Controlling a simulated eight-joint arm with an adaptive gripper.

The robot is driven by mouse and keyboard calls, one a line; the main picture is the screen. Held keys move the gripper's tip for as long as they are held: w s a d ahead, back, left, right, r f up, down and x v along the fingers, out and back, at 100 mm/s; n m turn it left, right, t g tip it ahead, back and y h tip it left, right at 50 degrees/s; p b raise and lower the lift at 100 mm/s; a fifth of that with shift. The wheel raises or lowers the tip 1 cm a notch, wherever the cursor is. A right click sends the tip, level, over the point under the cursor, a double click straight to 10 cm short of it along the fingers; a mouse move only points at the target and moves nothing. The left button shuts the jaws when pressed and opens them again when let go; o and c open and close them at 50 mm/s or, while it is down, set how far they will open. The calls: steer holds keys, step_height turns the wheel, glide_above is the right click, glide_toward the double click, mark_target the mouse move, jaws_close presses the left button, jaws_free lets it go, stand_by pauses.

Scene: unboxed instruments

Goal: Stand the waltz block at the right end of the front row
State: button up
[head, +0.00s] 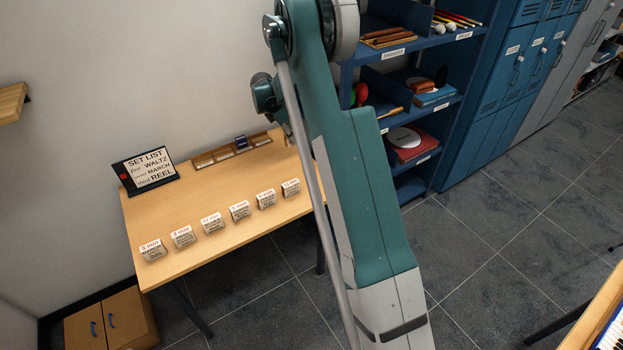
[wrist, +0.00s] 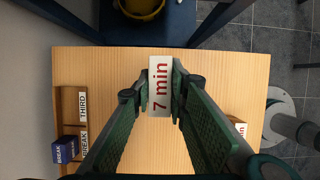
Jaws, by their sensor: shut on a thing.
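In the wrist view my gripper (wrist: 160,92) is shut on a block with a white face reading "7 min" (wrist: 160,75). No tune name shows on it, so I cannot tell whether it is the waltz block. The tabletop lies behind it; its height above the table is unclear. In the head view my arm hides the gripper's fingers and the held block. The front row of several small blocks with white tops runs along the table's front; its rightmost visible block (head: 290,188) is near the arm. One block also shows at the right of the wrist view (wrist: 238,125).
A wooden rack (head: 215,155) at the table's back holds a dark blue block (head: 241,143), marked "BREAK" in the wrist view (wrist: 66,149). The set list sign (head: 146,170) stands at back left. A blue shelf (head: 365,75) stands beyond the table's right end. The mid-table is clear.

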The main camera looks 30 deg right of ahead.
steer(key=s, duration=1.7)
steer(key=shift+s, duration=0.2)
steer(key=shift+a+r, duration=0.1)
steer(key=shift+a, duration=0.05)
steer(key=shift+f, duration=3.1)
steer(key=shift+f, duration=0.1)
steer(key=shift+f, duration=1.8)
steer(key=shift+f, duration=0.15)
steer(key=o, duration=0.5)
steer(key=shift+b, duration=0.3)
steer(key=o, duration=0.4)
